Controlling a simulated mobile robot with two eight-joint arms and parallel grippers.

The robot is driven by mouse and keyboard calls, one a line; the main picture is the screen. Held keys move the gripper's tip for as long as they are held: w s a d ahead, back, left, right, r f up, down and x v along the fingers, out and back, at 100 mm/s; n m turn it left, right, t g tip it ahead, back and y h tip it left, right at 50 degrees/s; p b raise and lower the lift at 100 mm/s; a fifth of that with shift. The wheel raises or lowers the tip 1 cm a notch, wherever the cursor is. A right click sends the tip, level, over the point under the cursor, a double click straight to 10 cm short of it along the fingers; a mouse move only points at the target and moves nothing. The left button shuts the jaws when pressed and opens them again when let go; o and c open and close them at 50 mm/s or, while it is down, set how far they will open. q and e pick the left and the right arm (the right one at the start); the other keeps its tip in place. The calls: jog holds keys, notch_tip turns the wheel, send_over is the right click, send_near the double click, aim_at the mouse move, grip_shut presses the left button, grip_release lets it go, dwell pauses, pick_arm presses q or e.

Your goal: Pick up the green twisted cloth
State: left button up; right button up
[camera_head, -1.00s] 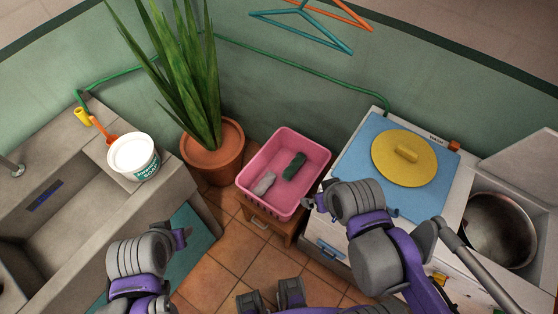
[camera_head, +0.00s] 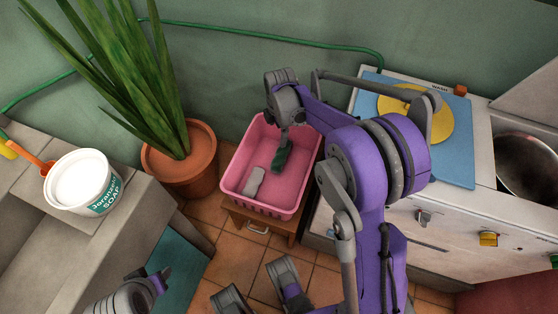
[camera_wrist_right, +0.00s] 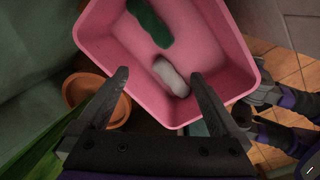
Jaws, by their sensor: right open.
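The green twisted cloth (camera_head: 281,158) lies in a pink basket (camera_head: 231,181), toward its right side. It also shows in the right wrist view (camera_wrist_right: 150,22), near the top edge. My right gripper (camera_head: 286,142) is above the basket, pointing down near the green cloth and partly covering it in the head view. In the right wrist view its fingers (camera_wrist_right: 158,76) are spread apart with nothing gripped; the green cloth is beyond the fingertips. My left gripper (camera_head: 162,279) is low at the bottom left, apart from the basket; its jaws are unclear.
A grey cloth (camera_head: 253,182) lies beside the green one. The basket stands on a wooden stool (camera_head: 262,222). A potted plant (camera_head: 180,175) stands close on the left, a washing machine (camera_head: 465,205) on the right. A white soap tub (camera_head: 80,182) is on the sink.

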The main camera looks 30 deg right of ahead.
aim_at(281, 152)
jog(key=w+d+f+n+b, duration=0.1)
jog(key=f, duration=0.3)
jog(key=w+d+f+n+b, duration=0.1)
jog(key=w+d+f+n, duration=0.1)
jog(key=f, duration=0.3)
jog(key=w+d+f+n+g+b, duration=0.1)
jog(key=f, duration=0.3)
jog(key=shift+w+d+f+n, duration=0.2)
jog(key=shift+w+f+n, duration=0.1)
notch_tip(281, 152, down, 5)
jog(key=shift+f+b, duration=0.15)
jog(key=shift+b, duration=0.7)
notch_tip(281, 152, down, 5)
jog(key=shift+w+f+b, duration=0.1)
jog(key=shift+b, duration=0.8)
pick_arm(q)
notch_tip(281, 152, down, 9)
jog(key=w, duration=0.1)
jog(key=shift+r, duration=0.2)
pick_arm(e)
jog(key=c, duration=1.4)
